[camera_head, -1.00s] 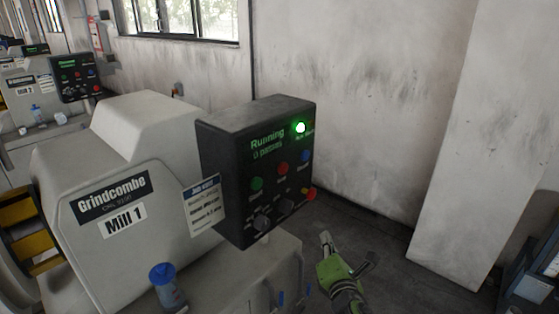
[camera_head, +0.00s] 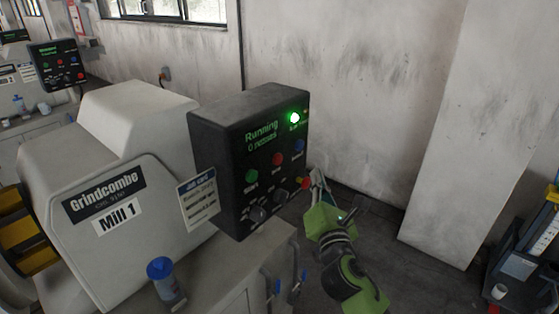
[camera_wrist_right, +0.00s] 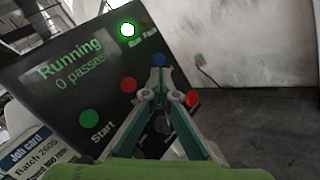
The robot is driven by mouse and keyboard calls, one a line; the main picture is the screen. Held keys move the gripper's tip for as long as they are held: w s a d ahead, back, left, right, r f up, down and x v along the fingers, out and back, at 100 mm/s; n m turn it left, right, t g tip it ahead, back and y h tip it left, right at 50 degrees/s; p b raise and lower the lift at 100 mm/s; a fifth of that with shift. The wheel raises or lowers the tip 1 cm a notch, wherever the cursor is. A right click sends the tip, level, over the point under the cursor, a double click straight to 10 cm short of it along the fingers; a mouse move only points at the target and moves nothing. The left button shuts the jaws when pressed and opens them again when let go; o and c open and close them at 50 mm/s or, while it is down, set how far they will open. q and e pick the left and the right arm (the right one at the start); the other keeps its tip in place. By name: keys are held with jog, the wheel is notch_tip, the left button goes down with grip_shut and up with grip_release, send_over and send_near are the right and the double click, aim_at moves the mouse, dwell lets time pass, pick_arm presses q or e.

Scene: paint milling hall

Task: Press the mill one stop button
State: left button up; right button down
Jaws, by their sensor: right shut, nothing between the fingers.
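The Mill 1 control box (camera_head: 250,160) is black and stands on the grey mill marked "Mill 1" (camera_head: 119,219). Its display reads "Running, 0 passes" and a green lamp (camera_head: 294,118) is lit. A green Start button (camera_head: 251,176), a red button (camera_head: 278,159) and a blue button (camera_head: 299,146) sit on its face, with dark knobs below. In the right wrist view the red button (camera_wrist_right: 128,85) is just left of my right gripper (camera_wrist_right: 158,62), whose shut, empty fingertips overlap the blue button's area. In the head view my right gripper (camera_head: 316,175) is beside the panel's right edge; contact cannot be told.
A job card (camera_head: 198,202) is at the box's left. Another mill's panel (camera_head: 57,64) is far left.

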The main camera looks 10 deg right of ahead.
aim_at(278, 160)
jog(key=w+a+b, duration=0.2)
jog(key=w+a, duration=0.3)
jog(key=w, duration=0.1)
jog(key=shift+w+a, duration=0.15)
jog(key=shift+w, duration=0.2)
jog(key=shift+w+a, duration=0.1)
jog(key=shift+w, duration=0.05)
dwell(1.2)
jog(key=shift+w+a, duration=0.15)
jog(key=shift+w, duration=0.05)
jog(key=shift+w+a, duration=0.3)
jog(key=shift+w, duration=0.05)
dwell(0.9)
dwell(0.3)
jog(key=shift+s+d+p, duration=0.3)
jog(key=shift+s+d, duration=0.25)
jog(key=shift+s, duration=0.15)
